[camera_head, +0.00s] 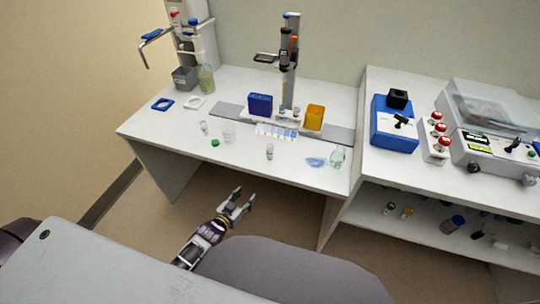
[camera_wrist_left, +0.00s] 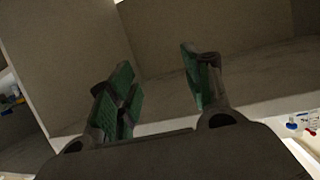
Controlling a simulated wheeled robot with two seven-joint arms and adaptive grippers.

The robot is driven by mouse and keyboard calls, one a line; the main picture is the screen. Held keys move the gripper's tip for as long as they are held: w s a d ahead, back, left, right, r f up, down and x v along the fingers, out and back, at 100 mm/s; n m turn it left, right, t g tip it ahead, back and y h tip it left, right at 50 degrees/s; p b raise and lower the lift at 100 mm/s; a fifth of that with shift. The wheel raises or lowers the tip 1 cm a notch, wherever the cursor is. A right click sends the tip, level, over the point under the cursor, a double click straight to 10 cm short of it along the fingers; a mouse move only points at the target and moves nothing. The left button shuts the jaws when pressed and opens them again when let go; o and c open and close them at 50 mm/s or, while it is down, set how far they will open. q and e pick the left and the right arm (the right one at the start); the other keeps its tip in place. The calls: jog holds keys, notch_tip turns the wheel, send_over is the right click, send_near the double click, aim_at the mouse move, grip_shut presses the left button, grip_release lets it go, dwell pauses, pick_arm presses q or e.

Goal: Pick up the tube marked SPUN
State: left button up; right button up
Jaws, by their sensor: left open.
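Two small capped tubes stand on the white bench top (camera_head: 180,138) in the head view: one tube (camera_head: 203,127) at the left and another tube (camera_head: 269,151) near the front edge. Their markings are too small to read, so I cannot tell which is marked SPUN. My left gripper (camera_head: 244,197) is open and empty, in front of the bench and apart from both tubes. In the left wrist view its green-padded fingers (camera_wrist_left: 158,82) are spread with nothing between them. My right gripper is not in view.
A clear beaker (camera_head: 228,135), a green cap (camera_head: 215,142), a blue box (camera_head: 260,104), an orange box (camera_head: 314,117) and a glass jar (camera_head: 337,157) are on the bench. A stand (camera_head: 290,65) rises behind. A blue device (camera_head: 394,125) sits on the right bench.

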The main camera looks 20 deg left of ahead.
aim_at(268, 155)
pick_arm(q)
jog(key=w+d+r+t+h+b, duration=0.1)
jog(key=r, duration=0.6)
jog(key=d+r+t+b, duration=0.1)
jog(key=d+r+t, duration=0.1)
jog(key=r, duration=0.5)
jog(key=shift+w+d+r+h, duration=0.25)
jog(key=shift+w+d+h, duration=0.05)
jog(key=shift+w+h, duration=0.1)
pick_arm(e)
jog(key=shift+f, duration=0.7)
pick_arm(q)
jog(key=shift+w, duration=0.1)
jog(key=shift+x, duration=1.45)
jog(key=shift+b+x, duration=0.35)
jog(key=shift+x, duration=2.05)
jog(key=shift+w, duration=0.25)
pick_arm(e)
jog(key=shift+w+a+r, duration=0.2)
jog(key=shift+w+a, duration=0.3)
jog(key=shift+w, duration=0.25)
pick_arm(q)
jog(key=shift+w+d, duration=0.1)
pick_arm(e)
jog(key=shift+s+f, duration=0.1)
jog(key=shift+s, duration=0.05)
